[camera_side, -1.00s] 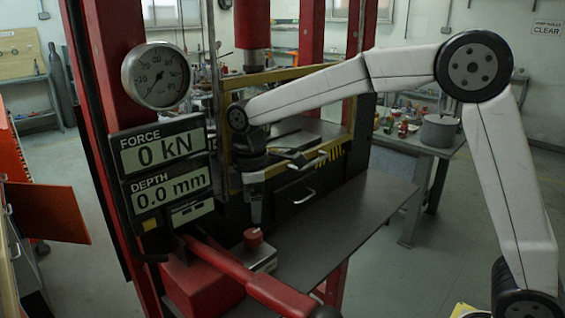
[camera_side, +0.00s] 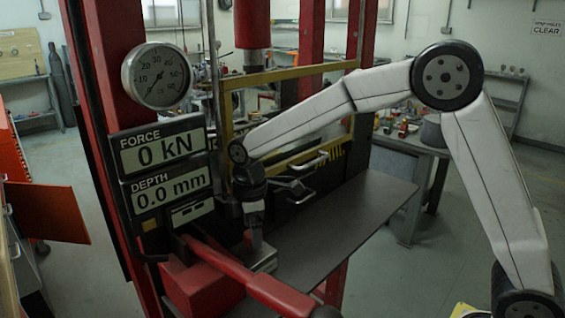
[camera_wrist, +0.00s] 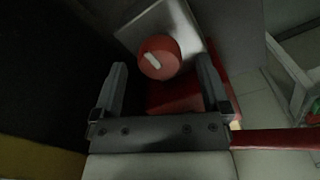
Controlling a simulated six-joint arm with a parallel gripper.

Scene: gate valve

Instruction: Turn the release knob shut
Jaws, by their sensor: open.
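The release knob (camera_wrist: 166,45) is a round red cap with a white bar mark, on a grey metal block (camera_wrist: 150,19). In the wrist view it lies between my gripper's two fingers, near their tips, with gaps on both sides. The white bar slants slightly there. My gripper (camera_wrist: 160,64) is open and points down at the knob. In the side view my gripper (camera_side: 253,236) is low at the block (camera_side: 264,259), and its fingers hide most of the knob (camera_side: 248,239). I cannot tell whether they touch it.
A red pump body (camera_side: 195,287) with a long red handle (camera_side: 270,292) lies in front of the block. A yellow-framed guard (camera_side: 300,160) stands behind my gripper. The display reads 0 kN and 0.0 mm. The dark bench top (camera_side: 350,225) to the right is clear.

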